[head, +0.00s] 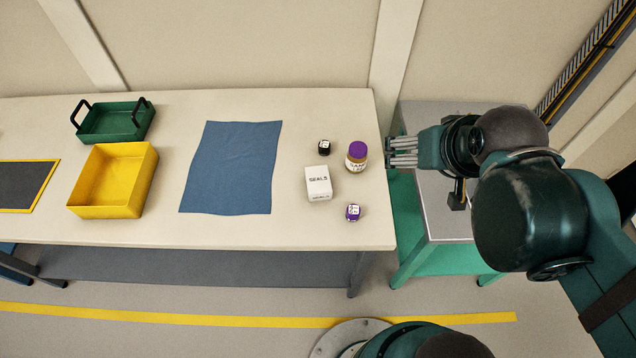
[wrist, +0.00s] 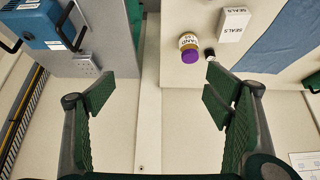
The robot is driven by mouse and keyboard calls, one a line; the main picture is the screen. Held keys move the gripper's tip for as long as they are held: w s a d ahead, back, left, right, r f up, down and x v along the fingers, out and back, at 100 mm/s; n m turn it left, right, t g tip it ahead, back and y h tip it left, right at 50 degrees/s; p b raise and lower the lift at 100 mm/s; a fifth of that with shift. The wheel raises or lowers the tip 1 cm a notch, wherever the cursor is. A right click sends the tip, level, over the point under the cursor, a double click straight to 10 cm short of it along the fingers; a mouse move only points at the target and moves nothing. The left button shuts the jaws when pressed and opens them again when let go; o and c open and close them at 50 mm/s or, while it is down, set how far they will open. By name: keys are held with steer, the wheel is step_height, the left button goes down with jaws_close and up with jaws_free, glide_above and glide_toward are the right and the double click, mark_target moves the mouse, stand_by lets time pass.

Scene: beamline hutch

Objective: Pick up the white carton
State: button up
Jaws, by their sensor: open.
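The white carton (head: 318,183), marked SEALS, stands on the right part of the long table in the head view. It also shows at the top of the wrist view (wrist: 234,25). My gripper (head: 390,152) is off the table's right edge, to the right of the carton and apart from it. In the wrist view my gripper (wrist: 160,98) has its fingers spread wide with nothing between them.
Beside the carton are a purple-lidded jar (head: 357,157), a small black-topped item (head: 324,148) and a small purple item (head: 353,212). A blue cloth (head: 232,167), yellow bin (head: 105,205) and green tray (head: 113,122) lie left. A grey side table (head: 440,225) stands right.

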steer(key=shift+w+a, duration=0.1)
steer(key=shift+a, duration=0.05)
steer(key=m+g+p, duration=0.4)
steer(key=m+g, duration=0.3)
steer(key=m, duration=0.9)
glide_above(318, 179)
steer(key=f, duration=1.1)
steer(key=d+f, duration=0.1)
steer(key=f, duration=0.5)
steer(key=shift+w, duration=0.1)
steer(key=shift+a+f, duration=0.55)
steer(key=shift+f, duration=0.25)
steer(key=shift+f, duration=1.3)
steer(key=shift+f, duration=0.1)
